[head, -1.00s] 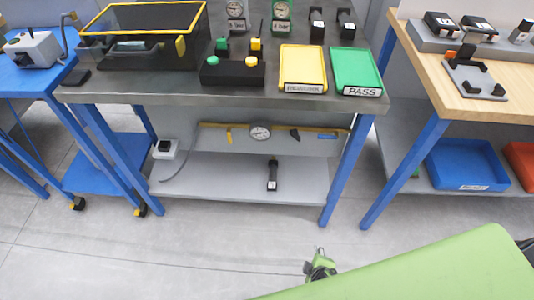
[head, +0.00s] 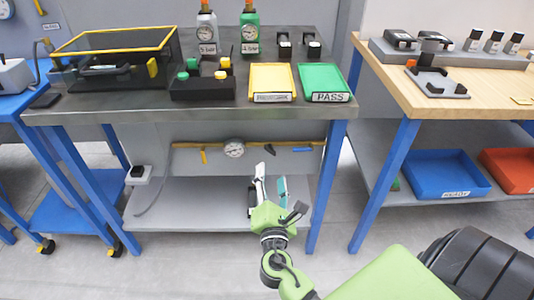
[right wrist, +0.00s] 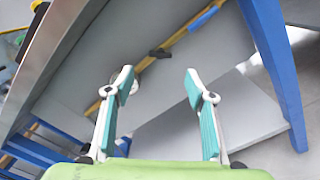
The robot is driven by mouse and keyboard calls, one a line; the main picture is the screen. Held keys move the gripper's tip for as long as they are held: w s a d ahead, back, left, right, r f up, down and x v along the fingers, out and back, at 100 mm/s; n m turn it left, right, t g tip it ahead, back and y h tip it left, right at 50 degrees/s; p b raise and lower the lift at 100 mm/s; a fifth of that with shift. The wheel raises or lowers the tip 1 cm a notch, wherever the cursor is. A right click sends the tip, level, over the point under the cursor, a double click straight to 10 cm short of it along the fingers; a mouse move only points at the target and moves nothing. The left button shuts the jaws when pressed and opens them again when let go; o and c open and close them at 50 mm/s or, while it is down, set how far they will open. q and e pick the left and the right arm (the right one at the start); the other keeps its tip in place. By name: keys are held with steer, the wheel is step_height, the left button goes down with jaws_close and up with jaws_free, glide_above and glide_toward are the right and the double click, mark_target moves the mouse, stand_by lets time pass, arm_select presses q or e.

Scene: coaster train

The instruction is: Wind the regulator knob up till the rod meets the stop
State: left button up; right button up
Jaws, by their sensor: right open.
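A yellow pipe (head: 185,145) runs under the steel bench, with a round white gauge (head: 234,149), a yellow lever (head: 203,156), a black handle-like part (head: 270,149) and a blue section (head: 303,149). The right wrist view shows the pipe (right wrist: 178,37) and the black part (right wrist: 160,53); the gauge is partly behind a finger. I cannot tell which part is the regulator knob; no rod or stop is clear. My right gripper (head: 270,178) is open and empty in front of the lower shelf, below the black part. In the right wrist view its fingers (right wrist: 160,78) stand apart. My left gripper is not in view.
The bench top (head: 300,115) overhangs the pipe, and a blue leg (head: 327,185) stands close right of my gripper. A white box (head: 138,175) is at left.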

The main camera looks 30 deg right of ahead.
mark_target(270, 153)
steer(key=x, duration=1.1)
steer(key=shift+w+d, duration=0.15)
steer(key=shift+w, duration=0.15)
steer(key=shift+c, duration=0.4)
steer(key=c, duration=1)
